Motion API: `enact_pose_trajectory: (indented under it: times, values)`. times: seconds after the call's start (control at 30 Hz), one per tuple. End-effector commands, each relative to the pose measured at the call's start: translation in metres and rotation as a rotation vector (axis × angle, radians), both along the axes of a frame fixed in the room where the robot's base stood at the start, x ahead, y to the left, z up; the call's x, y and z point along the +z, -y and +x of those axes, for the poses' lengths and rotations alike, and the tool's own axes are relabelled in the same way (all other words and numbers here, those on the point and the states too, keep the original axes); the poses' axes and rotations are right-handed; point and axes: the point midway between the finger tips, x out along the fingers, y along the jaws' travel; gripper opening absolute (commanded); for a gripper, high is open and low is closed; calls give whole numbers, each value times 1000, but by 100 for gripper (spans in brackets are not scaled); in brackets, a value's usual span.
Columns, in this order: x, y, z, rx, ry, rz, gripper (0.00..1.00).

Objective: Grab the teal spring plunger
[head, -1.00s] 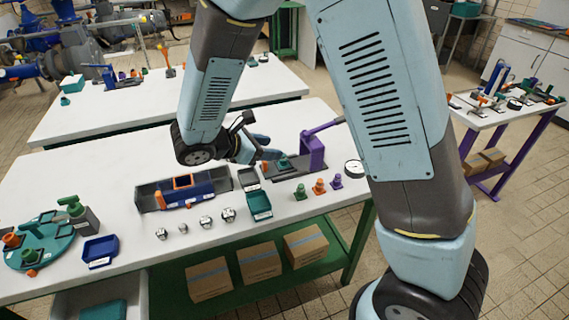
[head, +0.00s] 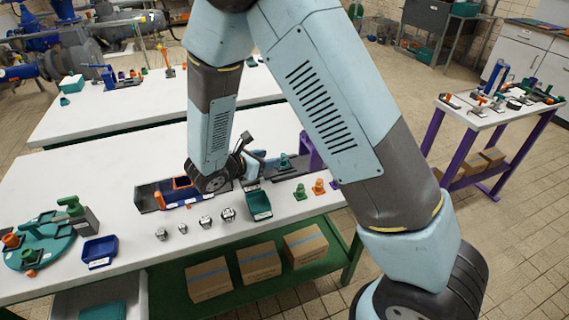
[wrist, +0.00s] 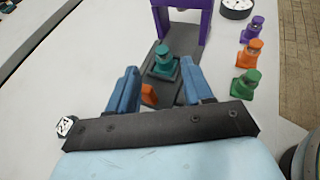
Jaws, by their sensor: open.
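The teal spring plunger (wrist: 163,60) stands upright on a dark grey base plate (wrist: 184,22) of a purple press. In the wrist view it sits between and slightly beyond the tips of my gripper (wrist: 157,76), whose two blue fingers are apart and hold nothing. I cannot tell the exact height gap. In the head view the plunger (head: 284,161) shows just right of my gripper (head: 262,159), which is partly hidden by my wrist. A small orange piece (wrist: 149,94) lies by the left finger.
Green (wrist: 246,82), orange (wrist: 250,54) and purple (wrist: 254,29) plungers stand in a row to the right. The purple press frame (wrist: 202,20) rises behind the teal one. A dial gauge (wrist: 237,6) is at the back right. A teal bin (head: 258,205) is in front.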

Motion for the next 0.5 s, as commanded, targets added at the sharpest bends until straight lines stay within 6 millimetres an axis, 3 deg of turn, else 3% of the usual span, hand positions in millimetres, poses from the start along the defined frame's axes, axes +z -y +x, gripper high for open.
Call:
enact_pose_trajectory:
  times: [0.5]
  values:
    - [-20, 36, 30, -1, -1, 0, 51]
